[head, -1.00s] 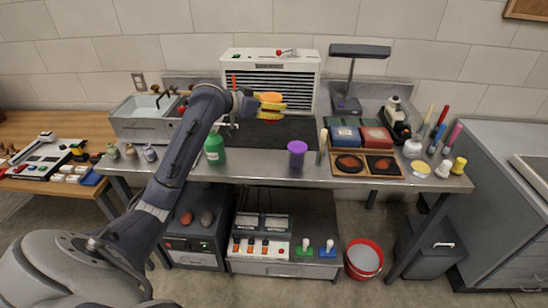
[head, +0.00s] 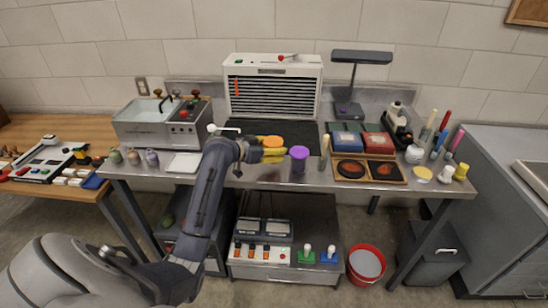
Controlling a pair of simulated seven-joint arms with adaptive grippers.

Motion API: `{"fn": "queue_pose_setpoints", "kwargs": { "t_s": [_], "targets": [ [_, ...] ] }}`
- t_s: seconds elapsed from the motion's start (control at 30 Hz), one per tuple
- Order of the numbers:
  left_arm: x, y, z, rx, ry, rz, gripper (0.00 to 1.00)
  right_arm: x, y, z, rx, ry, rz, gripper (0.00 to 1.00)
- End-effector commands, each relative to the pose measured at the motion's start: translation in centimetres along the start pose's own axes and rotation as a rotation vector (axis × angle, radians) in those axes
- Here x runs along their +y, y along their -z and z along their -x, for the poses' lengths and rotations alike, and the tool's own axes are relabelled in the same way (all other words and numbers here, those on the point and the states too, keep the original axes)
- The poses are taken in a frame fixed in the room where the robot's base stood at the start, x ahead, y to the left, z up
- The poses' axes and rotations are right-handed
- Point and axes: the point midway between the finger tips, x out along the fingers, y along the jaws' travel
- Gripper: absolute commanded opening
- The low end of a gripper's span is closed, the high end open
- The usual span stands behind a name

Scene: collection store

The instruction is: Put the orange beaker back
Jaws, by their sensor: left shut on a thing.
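The orange beaker (head: 271,141) shows in the head view as an orange top just above the yellow fingers of my left gripper (head: 275,154). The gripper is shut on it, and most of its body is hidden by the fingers. My left gripper is over the front middle of the grey workbench (head: 330,180). A purple beaker (head: 299,161) stands upright on the bench just right of the fingertips; I cannot tell whether they touch. My right gripper is not in view.
A white louvred unit (head: 275,88) and a dark mat (head: 240,128) are behind the gripper. A sink unit (head: 145,127) is left. A red bucket (head: 366,264) is on the floor.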

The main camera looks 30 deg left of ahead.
Motion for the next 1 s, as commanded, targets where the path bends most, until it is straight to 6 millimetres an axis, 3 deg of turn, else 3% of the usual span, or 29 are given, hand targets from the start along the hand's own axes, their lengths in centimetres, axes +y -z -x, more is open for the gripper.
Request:
{"fn": "queue_pose_setpoints", "kwargs": {
  "t_s": [0.3,0.83,0.87,1.0],
  "targets": [
    [0.1,-3.0,-1.3,0.000,-0.001,0.003,0.16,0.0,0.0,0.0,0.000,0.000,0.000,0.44],
    [0.0,-3.6,-1.5,-0.002,0.000,0.001,0.15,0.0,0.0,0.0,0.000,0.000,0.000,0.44],
    [0.0,-3.6,-1.5,-0.001,0.000,0.001,0.57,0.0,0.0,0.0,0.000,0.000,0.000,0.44],
    [0.1,-3.5,-1.5,-0.001,0.000,0.001,0.73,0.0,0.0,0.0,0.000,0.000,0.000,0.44]
  ]
}}
